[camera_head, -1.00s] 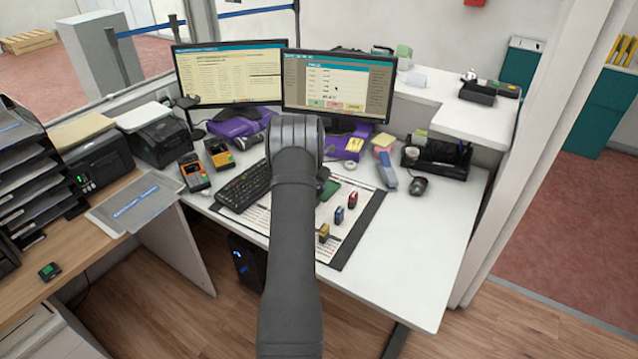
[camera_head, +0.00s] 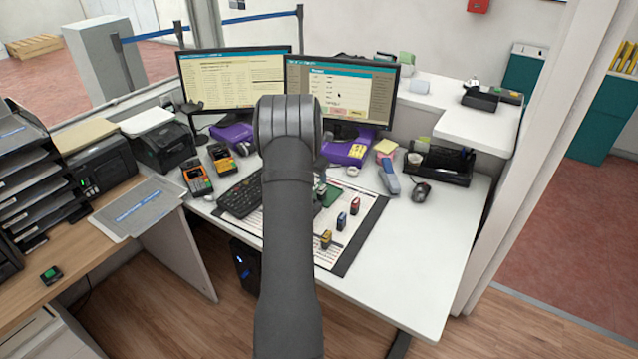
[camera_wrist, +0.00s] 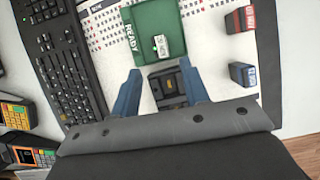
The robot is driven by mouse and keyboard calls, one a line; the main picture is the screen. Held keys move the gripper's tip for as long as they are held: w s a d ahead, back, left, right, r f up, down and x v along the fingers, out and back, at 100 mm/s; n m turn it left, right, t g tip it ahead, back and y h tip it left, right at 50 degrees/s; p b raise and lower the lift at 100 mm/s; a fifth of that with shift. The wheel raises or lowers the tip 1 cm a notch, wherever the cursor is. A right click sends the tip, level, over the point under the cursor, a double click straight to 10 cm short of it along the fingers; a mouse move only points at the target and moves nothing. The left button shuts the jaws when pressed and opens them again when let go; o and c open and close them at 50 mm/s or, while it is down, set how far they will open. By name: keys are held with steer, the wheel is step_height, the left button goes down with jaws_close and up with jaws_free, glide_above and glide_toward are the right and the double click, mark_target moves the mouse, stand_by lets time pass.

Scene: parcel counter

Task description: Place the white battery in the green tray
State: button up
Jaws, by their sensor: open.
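The green tray (camera_wrist: 146,15), marked READY, lies on the desk mat at the top of the wrist view. It also shows in the head view (camera_head: 332,196), partly covered by my arm. A small white piece with dark marks (camera_wrist: 160,46), which looks like the white battery, sits inside the tray near its lower edge. My gripper (camera_wrist: 160,80) is open, its two blue fingers apart just below the tray. A black block (camera_wrist: 166,84) shows between the fingers; I cannot tell whether it touches them. The head view hides my gripper behind the arm.
A red battery (camera_wrist: 240,19) and a blue battery (camera_wrist: 242,74) stand right of the tray. A yellow battery (camera_head: 326,239) stands nearer the mat's front edge. A keyboard (camera_wrist: 65,70) lies to the left. The desk's right front (camera_head: 425,260) is clear.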

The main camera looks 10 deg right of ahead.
steer(key=shift+v, duration=1.45)
steer(key=shift+f, duration=0.1)
steer(key=x, duration=1.1)
steer(key=shift+f, duration=0.3)
steer(key=shift+w+d+r, duration=0.15)
steer(key=shift+w, duration=0.05)
steer(key=shift+s+r, duration=0.1)
steer(key=shift+r, duration=1.55)
steer(key=shift+f, duration=0.1)
